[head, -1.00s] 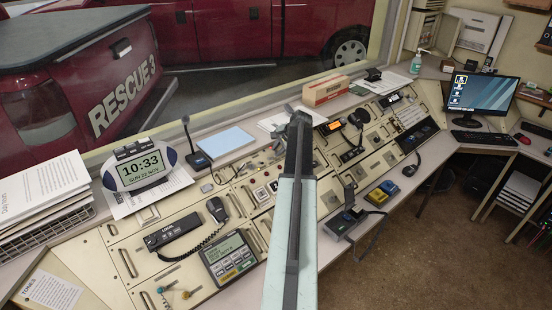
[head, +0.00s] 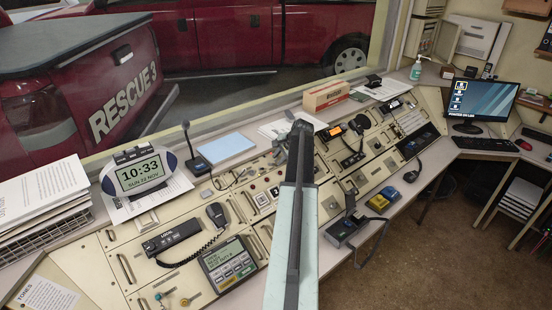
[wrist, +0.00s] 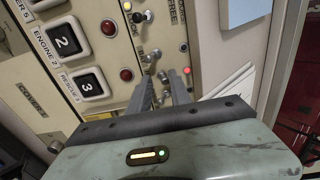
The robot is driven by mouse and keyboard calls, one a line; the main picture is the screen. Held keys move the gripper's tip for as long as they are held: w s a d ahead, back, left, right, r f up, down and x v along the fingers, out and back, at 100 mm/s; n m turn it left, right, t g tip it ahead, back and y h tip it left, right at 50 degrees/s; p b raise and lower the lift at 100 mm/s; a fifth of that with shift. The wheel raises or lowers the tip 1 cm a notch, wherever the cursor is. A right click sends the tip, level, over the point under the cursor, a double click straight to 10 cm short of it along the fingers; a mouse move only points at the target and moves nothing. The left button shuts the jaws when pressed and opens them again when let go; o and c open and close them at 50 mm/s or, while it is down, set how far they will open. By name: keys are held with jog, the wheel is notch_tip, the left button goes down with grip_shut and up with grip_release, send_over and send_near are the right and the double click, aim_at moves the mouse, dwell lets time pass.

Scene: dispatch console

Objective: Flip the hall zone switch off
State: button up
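In the wrist view a cream panel carries several small metal toggle switches (wrist: 152,56) in a column, with red and yellow indicator lights beside them. Their labels are too small or turned to read, so I cannot tell which is the hall zone switch. My gripper (wrist: 163,80) points at this panel, its two grey fingers a little apart, with the lower toggles near and between the tips. I cannot tell whether a finger touches one. In the head view my gripper (head: 301,128) is over the back of the console (head: 110,290), and my arm hides part of the panel.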

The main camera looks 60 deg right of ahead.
jog(key=shift+s+f, duration=0.15)
jog(key=p+v, duration=0.5)
jog(key=v, duration=0.1)
dwell(0.6)
dwell(0.3)
